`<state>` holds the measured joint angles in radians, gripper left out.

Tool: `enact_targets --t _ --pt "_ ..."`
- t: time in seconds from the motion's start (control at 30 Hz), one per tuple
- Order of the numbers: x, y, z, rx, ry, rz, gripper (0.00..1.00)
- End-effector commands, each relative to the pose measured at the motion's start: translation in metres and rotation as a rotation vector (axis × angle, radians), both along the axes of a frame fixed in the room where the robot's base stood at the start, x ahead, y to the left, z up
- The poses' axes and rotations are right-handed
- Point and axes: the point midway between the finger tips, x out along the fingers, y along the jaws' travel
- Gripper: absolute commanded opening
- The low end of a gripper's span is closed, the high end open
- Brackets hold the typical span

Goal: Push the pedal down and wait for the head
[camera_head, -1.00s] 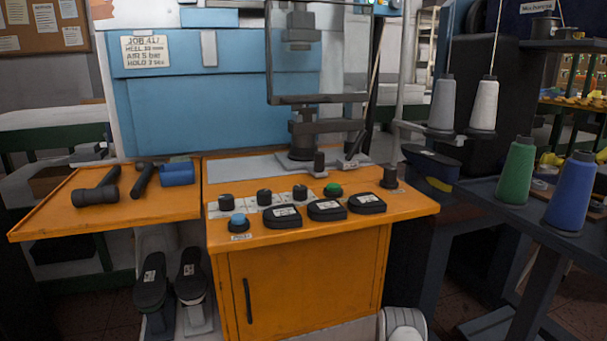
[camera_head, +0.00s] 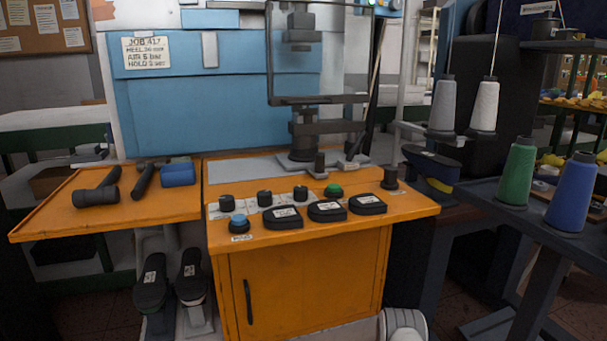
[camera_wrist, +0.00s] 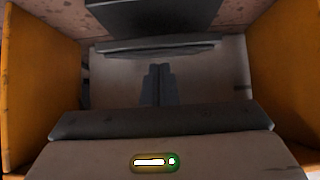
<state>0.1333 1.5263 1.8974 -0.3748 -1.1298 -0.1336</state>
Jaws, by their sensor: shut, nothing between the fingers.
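Two black foot pedals with pale labels, a left one (camera_head: 150,284) and a right one (camera_head: 190,277), stand low at the left of the orange cabinet in the head view. The press head (camera_head: 302,30) hangs behind a clear guard, with a gap above the dark lower post (camera_head: 304,135). My gripper (camera_wrist: 159,70) shows only in the wrist view; its two fingers are together and empty. Beyond them lie a grey ledge (camera_wrist: 160,47) and a dark slab (camera_wrist: 150,15); I cannot tell whether these are a pedal or whether the fingertips touch anything.
Orange panels stand close on the left (camera_wrist: 35,85) and right (camera_wrist: 285,75) in the wrist view. The orange console (camera_head: 300,245) carries knobs and buttons. Thread cones stand at right.

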Motion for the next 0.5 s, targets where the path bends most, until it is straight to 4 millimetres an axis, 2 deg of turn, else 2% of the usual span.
enact_targets --t 0.5 --pt "0.0000 -0.0005 -0.0094 0.000 0.000 -0.001 0.00"
